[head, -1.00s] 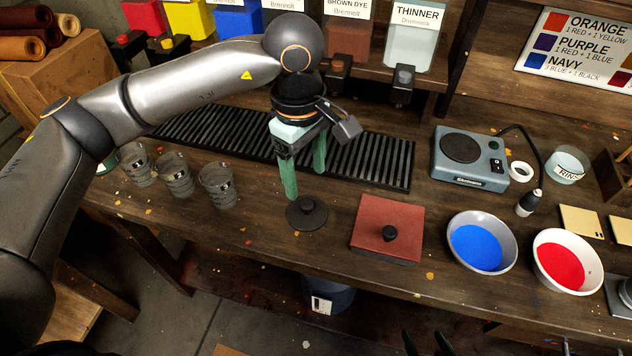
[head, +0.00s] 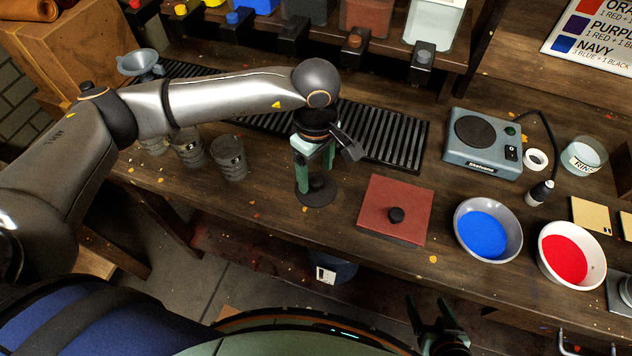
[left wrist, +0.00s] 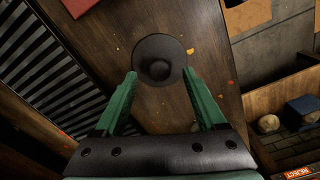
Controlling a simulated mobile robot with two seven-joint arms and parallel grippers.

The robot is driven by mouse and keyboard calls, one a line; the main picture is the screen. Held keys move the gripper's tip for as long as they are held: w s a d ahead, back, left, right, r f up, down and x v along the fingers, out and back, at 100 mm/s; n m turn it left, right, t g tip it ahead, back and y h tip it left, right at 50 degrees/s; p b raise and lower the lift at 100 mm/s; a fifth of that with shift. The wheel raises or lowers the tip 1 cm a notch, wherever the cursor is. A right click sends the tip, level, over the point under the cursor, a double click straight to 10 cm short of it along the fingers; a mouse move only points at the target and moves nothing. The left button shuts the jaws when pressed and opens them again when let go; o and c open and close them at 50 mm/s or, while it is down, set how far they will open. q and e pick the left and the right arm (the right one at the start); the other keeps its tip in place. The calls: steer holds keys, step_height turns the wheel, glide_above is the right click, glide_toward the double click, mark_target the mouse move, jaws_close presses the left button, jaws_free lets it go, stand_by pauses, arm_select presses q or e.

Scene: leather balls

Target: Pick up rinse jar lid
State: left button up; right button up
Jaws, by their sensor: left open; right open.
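A dark round lid with a knob (head: 316,194), which I take as the rinse jar lid, lies flat on the workbench; it also shows in the left wrist view (left wrist: 158,46). My left gripper (head: 316,179) points down over it with green fingers open. In the left wrist view the open fingertips (left wrist: 159,74) frame the lid's near side, with the knob between them. I cannot tell whether they touch it. The clear rinse jar (head: 583,158), labelled "RINS", stands open at the right. My right gripper (head: 426,304) is open and empty at the bottom, in front of the bench.
A red square lid with a knob (head: 374,212) lies right of the round lid. Bowls of blue (head: 483,233) and red (head: 564,259) dye stand further right. Several grey cups (head: 228,157) stand left. A slatted black rack (head: 395,138) lies behind, and a hotplate (head: 484,143) stands beyond.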

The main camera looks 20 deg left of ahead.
arm_select(q)
steer(key=shift+f, duration=1)
jaws_close()
